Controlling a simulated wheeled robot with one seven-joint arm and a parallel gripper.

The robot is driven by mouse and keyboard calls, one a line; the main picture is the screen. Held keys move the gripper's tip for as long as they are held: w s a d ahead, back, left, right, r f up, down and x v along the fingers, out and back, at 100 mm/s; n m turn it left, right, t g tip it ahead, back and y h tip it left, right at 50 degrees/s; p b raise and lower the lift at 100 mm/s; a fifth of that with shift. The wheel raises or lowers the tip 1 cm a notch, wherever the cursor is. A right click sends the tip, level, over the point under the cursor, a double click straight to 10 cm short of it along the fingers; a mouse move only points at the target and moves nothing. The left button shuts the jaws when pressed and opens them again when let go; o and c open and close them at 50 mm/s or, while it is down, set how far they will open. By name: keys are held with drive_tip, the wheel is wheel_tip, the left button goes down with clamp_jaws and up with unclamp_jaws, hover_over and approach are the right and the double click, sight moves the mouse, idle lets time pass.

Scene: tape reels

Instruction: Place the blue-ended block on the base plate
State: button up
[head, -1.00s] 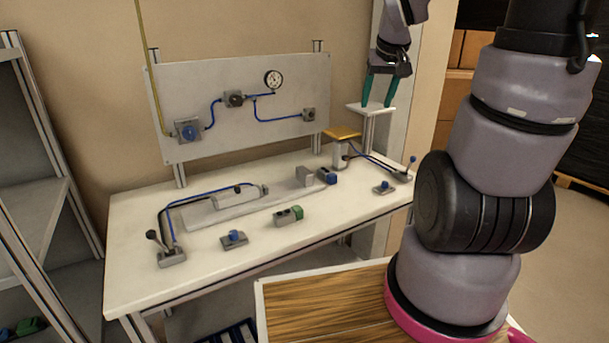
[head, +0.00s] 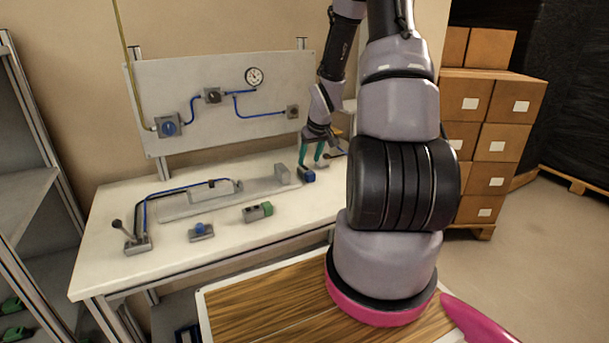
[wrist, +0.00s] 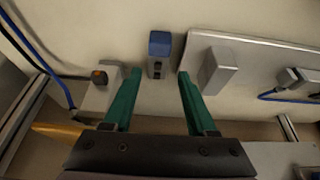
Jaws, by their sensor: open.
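The blue-ended block (head: 307,175) lies on the white table just off the right end of the long grey base plate (head: 250,198). It is grey with dark holes and a blue end. My gripper (head: 311,162) is open and empty, its green fingers pointing down close to the block. In the wrist view the block (wrist: 159,48) lies ahead, its grey near end between the two fingertips (wrist: 160,73); whether they are above or level with it I cannot tell. The base plate (wrist: 262,48) is to the right there, carrying a grey upright block (wrist: 218,70).
A cylinder (head: 215,190) with blue hose is on the plate.

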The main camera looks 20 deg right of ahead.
sight(307, 170)
drive_tip(key=x, duration=0.6)
drive_tip(key=shift+d+r, duration=0.1)
clamp_jaws()
